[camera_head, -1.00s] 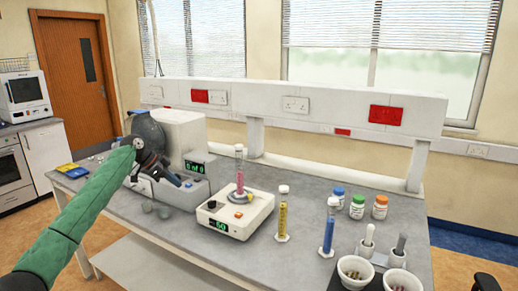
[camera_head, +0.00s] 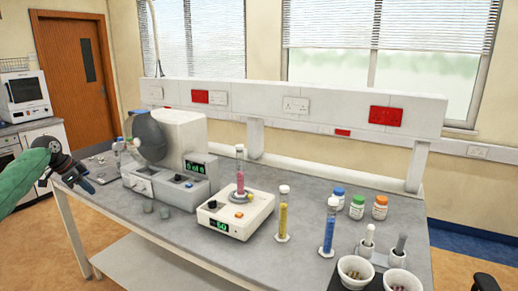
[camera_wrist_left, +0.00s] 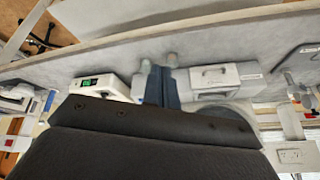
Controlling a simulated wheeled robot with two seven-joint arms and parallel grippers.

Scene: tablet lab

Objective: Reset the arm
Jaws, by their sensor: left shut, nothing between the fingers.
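My left arm in its green sleeve comes in from the left edge of the head view. My left gripper (camera_head: 88,186) is shut and empty, in front of the bench's left end and left of the grey-white machine with the round dark drum (camera_head: 150,137). In the left wrist view its dark blue fingers (camera_wrist_left: 161,88) are together, with nothing between them. My right gripper does not show.
Floor lies open left of the bench.

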